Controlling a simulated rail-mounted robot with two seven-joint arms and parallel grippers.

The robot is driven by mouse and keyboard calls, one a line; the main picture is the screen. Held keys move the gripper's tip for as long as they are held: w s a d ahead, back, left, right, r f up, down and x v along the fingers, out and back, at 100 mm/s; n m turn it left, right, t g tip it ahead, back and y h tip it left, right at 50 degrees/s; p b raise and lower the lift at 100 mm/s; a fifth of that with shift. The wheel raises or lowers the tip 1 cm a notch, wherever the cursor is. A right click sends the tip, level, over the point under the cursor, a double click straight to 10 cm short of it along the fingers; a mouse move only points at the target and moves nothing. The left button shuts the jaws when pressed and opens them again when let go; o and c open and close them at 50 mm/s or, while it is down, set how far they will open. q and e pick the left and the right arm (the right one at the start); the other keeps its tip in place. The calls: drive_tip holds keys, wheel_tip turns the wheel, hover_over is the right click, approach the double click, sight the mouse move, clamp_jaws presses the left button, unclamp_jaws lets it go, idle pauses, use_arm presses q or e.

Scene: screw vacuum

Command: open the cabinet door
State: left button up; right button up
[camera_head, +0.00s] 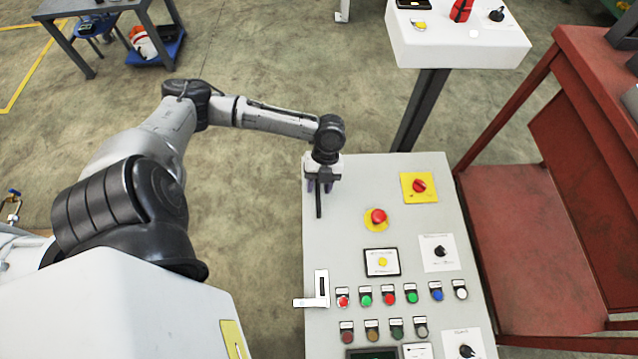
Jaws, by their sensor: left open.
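The cabinet (345,225) has a light grey panel with buttons and switches, and it stands right of my left arm. No gap shows along the panel's edges. My left gripper (320,187) is open over the panel's upper left corner, pointing at it. A slim dark upright bar (319,203) shows between and below its fingers; I cannot tell whether they touch it. A white L-shaped bracket with a dark slot (321,287) sits on the panel's left edge, lower down. My right gripper is not in view.
A red emergency button (378,216) and a red rotary switch (419,186) are on the panel. A red metal frame (531,215) stands close on the right. A white control box (460,45) on a dark post is behind.

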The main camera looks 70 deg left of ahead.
use_arm(q)
clamp_jaws()
drive_tip(key=shift+r, duration=0.1)
idle(0.4)
